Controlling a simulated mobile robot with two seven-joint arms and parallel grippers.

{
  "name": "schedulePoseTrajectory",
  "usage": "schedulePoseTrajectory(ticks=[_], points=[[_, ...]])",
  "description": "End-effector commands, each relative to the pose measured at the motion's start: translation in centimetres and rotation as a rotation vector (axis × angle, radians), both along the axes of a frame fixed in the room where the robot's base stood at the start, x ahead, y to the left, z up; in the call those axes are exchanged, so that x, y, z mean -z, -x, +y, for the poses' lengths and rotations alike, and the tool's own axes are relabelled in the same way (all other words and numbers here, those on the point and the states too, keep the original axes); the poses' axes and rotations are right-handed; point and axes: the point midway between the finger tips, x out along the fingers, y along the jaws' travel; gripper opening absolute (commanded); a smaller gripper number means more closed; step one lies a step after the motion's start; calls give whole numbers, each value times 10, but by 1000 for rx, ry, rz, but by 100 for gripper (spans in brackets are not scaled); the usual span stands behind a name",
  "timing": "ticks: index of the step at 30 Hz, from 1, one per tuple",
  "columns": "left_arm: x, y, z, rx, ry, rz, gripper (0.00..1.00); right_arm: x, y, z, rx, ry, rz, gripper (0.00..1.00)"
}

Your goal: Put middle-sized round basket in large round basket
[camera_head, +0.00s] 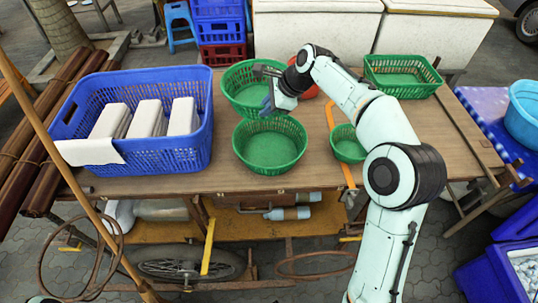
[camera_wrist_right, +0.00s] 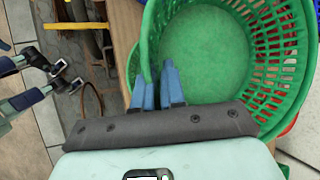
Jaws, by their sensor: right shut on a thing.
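A green round basket (camera_head: 243,80) stands at the back of the table, and another green round basket (camera_head: 270,148) is in front of it. A smaller green round basket (camera_head: 348,145) is to the right. I cannot surely tell which of the first two is bigger. My right gripper (camera_head: 268,108) is shut on the near rim of the back basket. The right wrist view shows its blue fingers (camera_wrist_right: 160,88) pinching the rim of that basket (camera_wrist_right: 205,45), which is empty. The front basket (camera_wrist_right: 133,66) shows partly beside it. My left gripper (camera_wrist_right: 67,78) appears open and empty at the left.
A blue crate (camera_head: 195,153) with white blocks stands at the left of the table. A red container (camera_head: 308,92) is beside the back basket, partly hidden by my arm. A green rectangular basket (camera_head: 400,66) is at the back right. The table (camera_head: 420,125) is bare at the right.

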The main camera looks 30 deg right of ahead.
Motion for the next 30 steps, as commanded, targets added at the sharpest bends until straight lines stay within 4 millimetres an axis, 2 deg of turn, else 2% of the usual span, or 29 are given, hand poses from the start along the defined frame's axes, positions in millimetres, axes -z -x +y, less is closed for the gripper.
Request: schedulePoseTrajectory(ticks=[6,12,15,22,27,30], points=[[16,7,0,0,0,8,43,58,1,0,0,-3,5,0],[25,11,0,0,0,12,43,107,1,0,2,-3,4,0],[28,12,0,0,0,13,43,123,0,0,1,-1,2,0],[30,13,0,1,1,14,43,143,0,0,0,-3,3,0],[35,15,0,0,0,17,43,174,1,0,0,-3,5,0],[36,15,0,0,0,17,43,186,0,-1,1,-1,2,0]])
